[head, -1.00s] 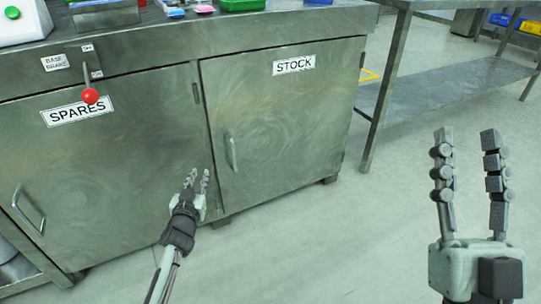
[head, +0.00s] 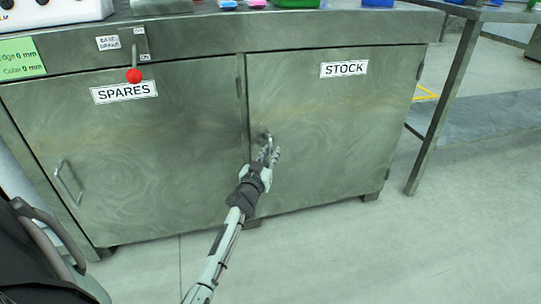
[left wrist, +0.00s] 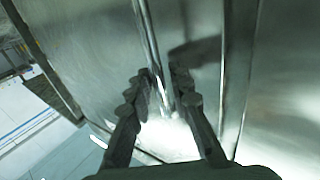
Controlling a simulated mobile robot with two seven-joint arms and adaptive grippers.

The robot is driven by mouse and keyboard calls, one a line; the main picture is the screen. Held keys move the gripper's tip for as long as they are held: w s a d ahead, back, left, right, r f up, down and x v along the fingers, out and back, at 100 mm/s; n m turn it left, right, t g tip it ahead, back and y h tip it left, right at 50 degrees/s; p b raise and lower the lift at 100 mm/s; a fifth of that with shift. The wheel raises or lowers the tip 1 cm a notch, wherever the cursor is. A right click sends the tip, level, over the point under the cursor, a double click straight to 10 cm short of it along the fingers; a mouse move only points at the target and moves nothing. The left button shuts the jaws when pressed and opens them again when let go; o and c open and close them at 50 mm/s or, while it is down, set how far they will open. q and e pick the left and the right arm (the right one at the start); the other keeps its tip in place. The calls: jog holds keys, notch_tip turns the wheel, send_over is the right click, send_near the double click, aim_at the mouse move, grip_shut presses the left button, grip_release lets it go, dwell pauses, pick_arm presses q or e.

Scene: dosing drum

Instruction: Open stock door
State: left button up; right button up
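The stock door (head: 330,105) is a grey metal door with a STOCK label, closed flush in the bench cabinet. Its bar handle (head: 267,138) is near the door's left edge, partly hidden by my left gripper. My left gripper (head: 269,153) is at this handle. In the left wrist view the upright handle bar (left wrist: 151,45) runs down between the two fingers of the left gripper (left wrist: 161,75). The fingers are apart, one on each side of the bar; contact is not clear. My right gripper is out of view.
The spares door (head: 130,150), closed, is left of the stock door. A red-knobbed lever (head: 134,75) hangs above it. A metal table (head: 440,105) stands to the right. The floor (head: 380,250) before the stock door is clear.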

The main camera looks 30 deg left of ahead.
pick_arm(q)
jog(key=shift+c, duration=0.3)
grip_shut()
jog(key=shift+d, duration=0.15)
